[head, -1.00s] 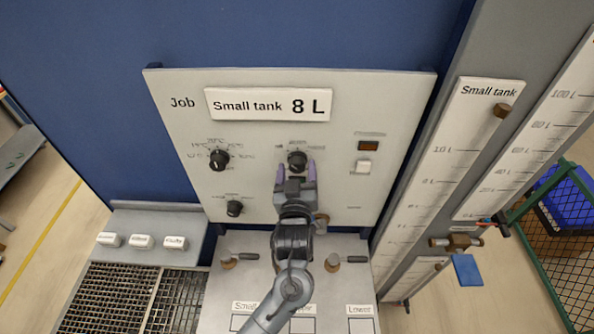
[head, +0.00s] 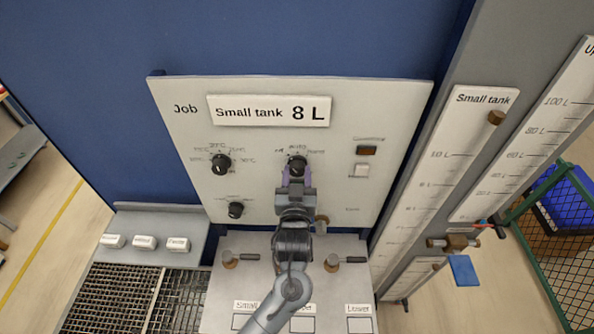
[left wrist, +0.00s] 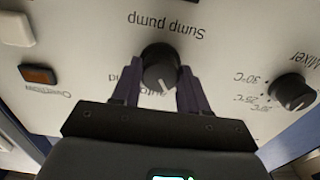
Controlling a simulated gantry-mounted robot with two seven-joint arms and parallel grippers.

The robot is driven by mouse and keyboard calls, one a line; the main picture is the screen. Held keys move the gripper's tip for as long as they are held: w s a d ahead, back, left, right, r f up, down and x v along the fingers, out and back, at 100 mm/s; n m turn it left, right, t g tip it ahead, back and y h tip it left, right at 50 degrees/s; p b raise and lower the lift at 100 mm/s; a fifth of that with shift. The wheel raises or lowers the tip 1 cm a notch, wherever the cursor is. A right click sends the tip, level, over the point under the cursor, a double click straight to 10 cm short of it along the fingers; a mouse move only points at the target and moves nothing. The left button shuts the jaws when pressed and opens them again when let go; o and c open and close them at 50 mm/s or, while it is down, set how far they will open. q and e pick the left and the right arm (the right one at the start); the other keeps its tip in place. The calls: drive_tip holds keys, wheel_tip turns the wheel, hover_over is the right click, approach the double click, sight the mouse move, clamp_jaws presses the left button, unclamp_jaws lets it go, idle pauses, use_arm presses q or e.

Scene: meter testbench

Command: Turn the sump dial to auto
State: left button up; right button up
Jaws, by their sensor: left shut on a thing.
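The sump dial (head: 297,165) is a black knob on the grey panel, marked "Sump pump" in the left wrist view. That view shows the panel upside down, with the knob (left wrist: 160,66) between my fingers. My left gripper (head: 296,178) is shut on the knob, one purple finger on each side. It also shows in the left wrist view (left wrist: 160,84). A white line on the knob points toward the partly hidden "Auto" lettering; its exact setting is hard to tell. My right gripper is not in view.
Two other black dials, a temperature dial (head: 221,164) and a lower one (head: 236,210), sit to the left on the panel. An amber lamp (head: 367,150) and a white button (head: 361,170) are to the right. Valve handles (head: 345,262) stand below.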

use_arm(q)
drive_tip(key=m+p, duration=0.3)
drive_tip(key=shift+r, duration=0.2)
drive_tip(key=shift+f+m+p, duration=0.15)
drive_tip(key=shift+m+p, duration=1.1)
drive_tip(key=shift+m, duration=0.65)
drive_tip(key=o, duration=1.1)
drive_tip(key=shift+c, duration=0.2)
drive_tip(key=shift+s, duration=0.1)
